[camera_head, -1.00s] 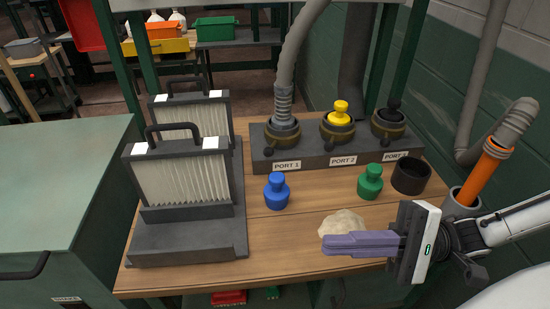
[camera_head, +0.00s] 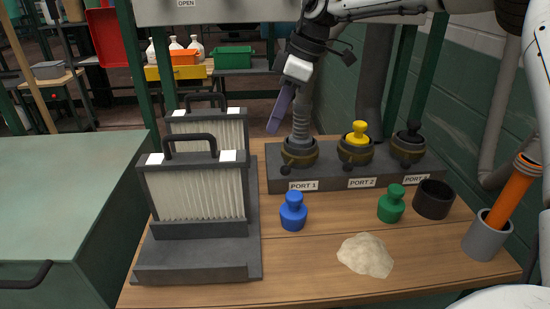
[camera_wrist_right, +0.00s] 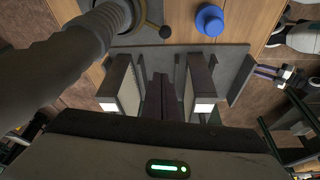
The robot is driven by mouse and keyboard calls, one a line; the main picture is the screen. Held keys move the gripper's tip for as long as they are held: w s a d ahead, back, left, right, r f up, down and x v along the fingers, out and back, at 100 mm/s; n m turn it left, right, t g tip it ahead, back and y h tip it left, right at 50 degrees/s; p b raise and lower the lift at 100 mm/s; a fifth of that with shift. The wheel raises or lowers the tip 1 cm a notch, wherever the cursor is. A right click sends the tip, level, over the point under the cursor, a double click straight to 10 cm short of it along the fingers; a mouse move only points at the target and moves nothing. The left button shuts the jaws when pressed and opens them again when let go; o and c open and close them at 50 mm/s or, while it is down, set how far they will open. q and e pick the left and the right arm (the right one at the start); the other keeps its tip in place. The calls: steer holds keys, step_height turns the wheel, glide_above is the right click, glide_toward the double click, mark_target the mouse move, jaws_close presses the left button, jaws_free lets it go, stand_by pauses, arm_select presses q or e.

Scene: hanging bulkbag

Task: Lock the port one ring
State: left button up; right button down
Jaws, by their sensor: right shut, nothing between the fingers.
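The port 1 ring (camera_head: 301,157) is a dark brass collar around the foot of a grey ribbed hose (camera_head: 301,118). Its ball-ended lever (camera_head: 286,168) points to the front left, above the PORT 1 label. The lever (camera_wrist_right: 165,31) also shows at the top of the right wrist view, beside the hose (camera_wrist_right: 75,50). My right gripper (camera_head: 272,131) has its purple fingers together and empty. It is raised just left of the hose, above the ring and apart from the lever. What looks like my left gripper (camera_wrist_right: 266,72) is small at the right of the wrist view.
Pleated filters (camera_head: 195,192) stand left of the ports. A yellow plug (camera_head: 358,131) sits in port 2. A blue plug (camera_head: 293,211), green plug (camera_head: 391,204), black cup (camera_head: 434,199) and pale powder heap (camera_head: 366,256) are on the bench.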

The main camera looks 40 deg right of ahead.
mark_target(288, 166)
step_height(288, 166, down, 10)
steer(key=shift+w+a+r+p, duration=0.1)
steer(key=shift+w+a+p, duration=0.05)
steer(key=shift+p, duration=0.4)
steer(key=shift+s+d, duration=0.25)
steer(key=shift+s, duration=0.05)
steer(key=shift+f, duration=0.2)
steer(key=shift+d, duration=0.1)
